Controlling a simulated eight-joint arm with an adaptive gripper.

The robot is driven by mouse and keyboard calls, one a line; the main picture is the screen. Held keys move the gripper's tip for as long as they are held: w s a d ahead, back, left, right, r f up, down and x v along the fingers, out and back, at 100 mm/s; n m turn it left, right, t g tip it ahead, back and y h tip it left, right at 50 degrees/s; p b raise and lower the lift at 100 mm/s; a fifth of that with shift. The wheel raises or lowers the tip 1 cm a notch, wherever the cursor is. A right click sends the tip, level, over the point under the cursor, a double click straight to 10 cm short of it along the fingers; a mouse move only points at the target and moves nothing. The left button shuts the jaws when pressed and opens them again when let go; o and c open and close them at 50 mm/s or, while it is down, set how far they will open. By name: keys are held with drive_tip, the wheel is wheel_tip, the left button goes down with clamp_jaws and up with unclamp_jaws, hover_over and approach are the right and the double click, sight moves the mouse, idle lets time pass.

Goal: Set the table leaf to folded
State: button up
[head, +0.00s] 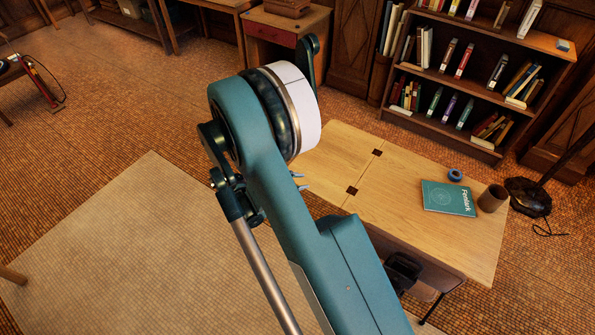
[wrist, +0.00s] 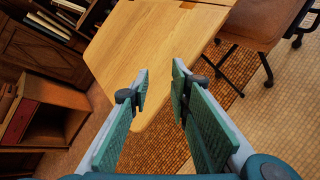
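The table leaf (head: 337,152) is the left end of the light wooden table (head: 425,180), on the far side of two dark hinges (head: 351,190). It looks level with the rest of the top. In the wrist view the leaf (wrist: 150,45) fills the upper middle, with a hinge at the top edge. My gripper (wrist: 160,84) is open and empty, its green-padded fingers apart at the leaf's outer end; I cannot tell if they touch it. In the head view my gripper (head: 297,181) is mostly hidden behind my arm, which also covers part of the leaf.
On the table's fixed part lie a teal book (head: 448,198), a blue tape roll (head: 455,175) and a brown cup (head: 492,198). A chair (wrist: 265,22) stands beside the table. A bookshelf (head: 480,75) is behind it.

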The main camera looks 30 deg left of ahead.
drive_tip(key=s+a+f+n+t+b, duration=0.1)
drive_tip(key=s+a+f, duration=0.2)
drive_tip(key=f, duration=0.2)
drive_tip(key=s+a+f+n+t, duration=0.1)
drive_tip(key=s+a+f+n, duration=0.1)
drive_tip(key=s+f, duration=0.15)
drive_tip(key=w+a+f+n+t+y+b, duration=0.1)
drive_tip(key=w+n+t+y+b, duration=0.1)
drive_tip(key=w+b, duration=0.3)
drive_tip(key=w+a+f+n+t+y+b, duration=0.1)
drive_tip(key=w+a+n+t+y+b, duration=0.1)
drive_tip(key=w+n+b, duration=0.3)
drive_tip(key=shift+w+f+t+b, duration=0.3)
drive_tip(key=shift+t+b, duration=0.4)
drive_tip(key=shift+b, duration=0.65)
drive_tip(key=shift+f, duration=0.1)
drive_tip(key=shift+w+b, duration=0.9)
drive_tip(key=shift+w, duration=2.95)
